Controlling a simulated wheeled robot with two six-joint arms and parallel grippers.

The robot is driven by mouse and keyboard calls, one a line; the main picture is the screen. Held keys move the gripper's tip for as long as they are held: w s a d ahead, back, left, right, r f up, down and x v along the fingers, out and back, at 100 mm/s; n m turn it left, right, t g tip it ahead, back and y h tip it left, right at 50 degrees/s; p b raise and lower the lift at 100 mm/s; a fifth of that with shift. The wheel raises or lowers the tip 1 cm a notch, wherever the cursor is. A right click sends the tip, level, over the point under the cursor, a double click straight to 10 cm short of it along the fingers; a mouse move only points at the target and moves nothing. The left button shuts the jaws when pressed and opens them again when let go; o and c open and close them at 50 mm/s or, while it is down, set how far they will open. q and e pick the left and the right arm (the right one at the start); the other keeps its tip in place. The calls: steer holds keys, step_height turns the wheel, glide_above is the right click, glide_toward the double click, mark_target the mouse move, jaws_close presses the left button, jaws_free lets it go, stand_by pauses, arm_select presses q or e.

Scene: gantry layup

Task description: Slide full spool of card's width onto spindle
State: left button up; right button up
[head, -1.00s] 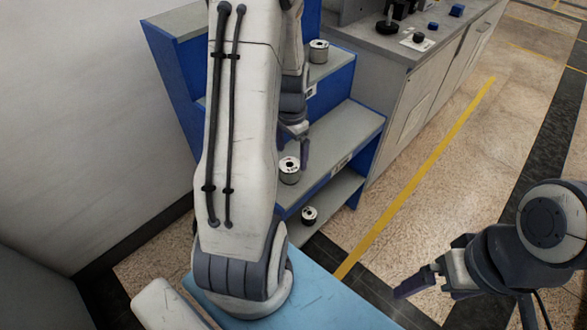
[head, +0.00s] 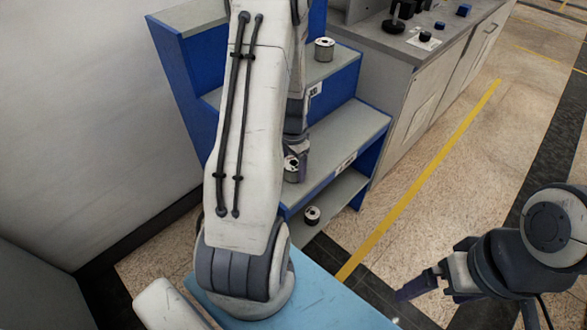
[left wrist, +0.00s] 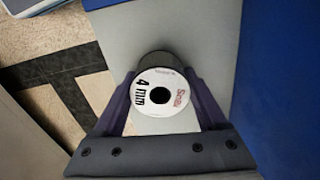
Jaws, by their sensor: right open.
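A spool (head: 291,172) with a white face stands on the middle step of the blue and grey stepped rack. In the left wrist view this spool (left wrist: 171,109) reads "4 mm" and has a dark centre hole. My left gripper (head: 298,158) is lowered at it, with one finger on each side of the spool in the left wrist view (left wrist: 162,78). I cannot tell whether the fingers press on it. My right gripper (head: 420,290) is open and empty, at the lower right. A white card (head: 423,43) lies on the grey bench; its marking is too small to read.
Another spool (head: 324,49) stands on the upper step and a darker one (head: 312,215) on the lowest step. The grey bench (head: 370,45) behind carries black fittings (head: 394,20) and small blue blocks (head: 463,10). Open floor with a yellow line (head: 425,175) lies to the right.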

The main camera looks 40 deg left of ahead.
arm_select(q)
jaws_close()
steer(key=shift+r, duration=0.1)
